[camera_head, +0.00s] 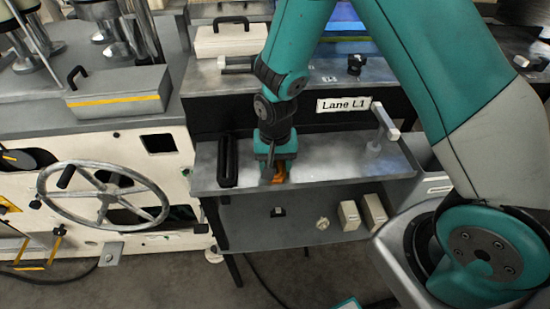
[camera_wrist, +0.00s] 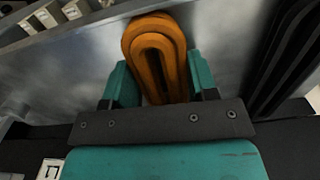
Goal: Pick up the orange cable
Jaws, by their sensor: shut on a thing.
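The orange cable (camera_wrist: 156,45) is a flat coiled loop, seen upright between the two teal fingers in the wrist view. My gripper (camera_wrist: 158,85) is shut on it. In the head view my gripper (camera_head: 277,172) points down at the metal shelf (camera_head: 335,160) below the "Lane L1" label. Only a small orange part of the cable (camera_head: 281,178) shows there, at the fingertips. I cannot tell whether the cable touches the shelf.
A clamp with a pale handle (camera_head: 386,122) stands at the right. Small beige boxes (camera_head: 361,213) sit on the lower shelf. A spoked handwheel (camera_head: 103,194) is at the left.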

